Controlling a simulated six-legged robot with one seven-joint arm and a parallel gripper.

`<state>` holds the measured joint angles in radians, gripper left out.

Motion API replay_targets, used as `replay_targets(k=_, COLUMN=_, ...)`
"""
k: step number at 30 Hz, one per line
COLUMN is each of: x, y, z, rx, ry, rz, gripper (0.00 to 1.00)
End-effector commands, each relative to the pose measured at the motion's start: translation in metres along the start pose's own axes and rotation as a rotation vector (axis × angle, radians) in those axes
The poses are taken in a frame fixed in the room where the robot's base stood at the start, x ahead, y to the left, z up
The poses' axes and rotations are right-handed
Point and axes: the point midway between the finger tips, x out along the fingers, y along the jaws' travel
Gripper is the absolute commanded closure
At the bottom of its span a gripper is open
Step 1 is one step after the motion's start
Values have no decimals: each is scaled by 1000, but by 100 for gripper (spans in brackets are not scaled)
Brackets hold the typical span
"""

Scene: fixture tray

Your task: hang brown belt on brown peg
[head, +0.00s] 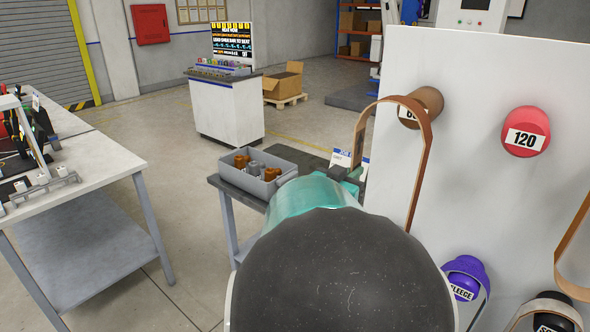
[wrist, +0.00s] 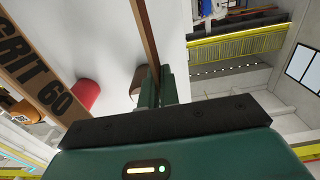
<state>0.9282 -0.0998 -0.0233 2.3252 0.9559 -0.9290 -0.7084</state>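The brown belt (head: 422,150) is a tall narrow loop at the left of the white board. Its upper bend crosses in front of the brown peg (head: 424,103) and partly covers the peg's label. I cannot tell whether the loop is around the peg or only before it. My gripper (head: 350,178) is left of and below the peg, at the belt's left strand. In the wrist view the fingers (wrist: 155,88) are closed on a thin brown strand of the belt (wrist: 148,38), beside the dark brown peg (wrist: 138,82). A broad band printed "GRIT 60" (wrist: 42,72) crosses the left.
The white board (head: 480,90) also bears a red peg (head: 525,131) labelled 120, a purple peg (head: 465,275) and a black peg (head: 550,315). Another brown belt (head: 573,250) hangs at the right edge. A grey bin (head: 245,185) stands on the table left of my gripper.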

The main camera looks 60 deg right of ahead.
Motion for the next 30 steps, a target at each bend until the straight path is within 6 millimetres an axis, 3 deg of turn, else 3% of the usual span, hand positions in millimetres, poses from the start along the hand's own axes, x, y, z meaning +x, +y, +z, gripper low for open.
replay_targets(k=21, x=44, y=0, z=0, rx=-1, ry=2, rz=0, gripper=100)
replay_targets(k=30, x=51, y=0, z=0, rx=-1, ry=1, rz=-1, gripper=100)
